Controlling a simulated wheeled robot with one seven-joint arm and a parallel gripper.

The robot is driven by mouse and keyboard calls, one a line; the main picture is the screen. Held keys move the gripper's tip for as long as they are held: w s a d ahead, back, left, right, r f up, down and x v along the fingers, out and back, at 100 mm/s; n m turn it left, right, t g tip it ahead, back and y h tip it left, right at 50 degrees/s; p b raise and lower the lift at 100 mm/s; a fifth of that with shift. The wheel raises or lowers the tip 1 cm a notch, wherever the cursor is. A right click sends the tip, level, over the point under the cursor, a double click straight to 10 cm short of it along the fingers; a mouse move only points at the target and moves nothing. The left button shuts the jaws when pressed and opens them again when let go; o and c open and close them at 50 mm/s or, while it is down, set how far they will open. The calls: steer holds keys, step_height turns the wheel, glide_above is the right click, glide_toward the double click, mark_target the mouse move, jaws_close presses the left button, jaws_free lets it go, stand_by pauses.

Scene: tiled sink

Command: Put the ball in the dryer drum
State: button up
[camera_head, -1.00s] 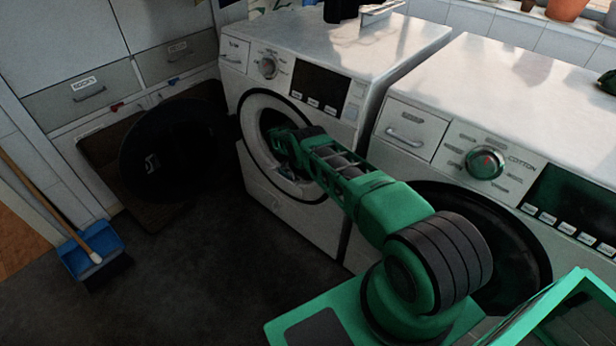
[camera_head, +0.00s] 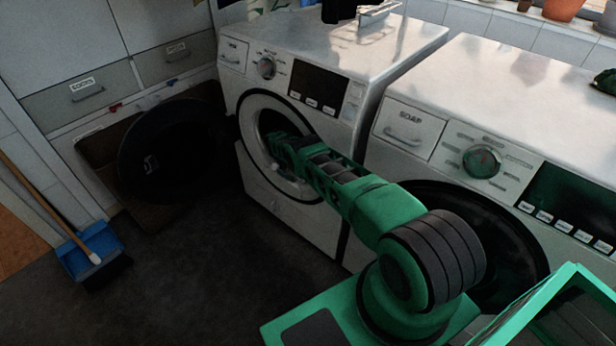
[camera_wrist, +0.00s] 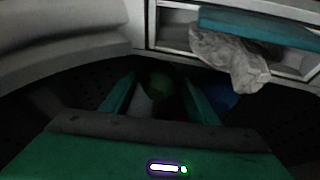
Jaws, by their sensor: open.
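My gripper (camera_wrist: 160,100) reaches inside the round opening of the left machine. In the wrist view its two green fingers stand apart. A dim greenish rounded thing (camera_wrist: 159,82) shows between or beyond the fingertips and may be the ball. It is too dark to tell whether it touches a finger. The dark, perforated drum wall (camera_wrist: 285,125) surrounds the gripper. In the head view the left machine's drum opening (camera_head: 262,112) has a pale ring, and my fingertips are hidden inside it.
The left machine's round black door (camera_head: 165,150) stands wide open at left. The right machine (camera_head: 480,110) stands close beside my arm. A pale crumpled cloth (camera_wrist: 230,58) and a dim blue thing (camera_wrist: 222,95) show in the wrist view. A blue dustpan (camera_head: 90,252) lies on the floor.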

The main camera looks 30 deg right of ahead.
steer(key=v, duration=0.7)
steer(key=shift+s, duration=0.2)
steer(key=shift+r, duration=0.2)
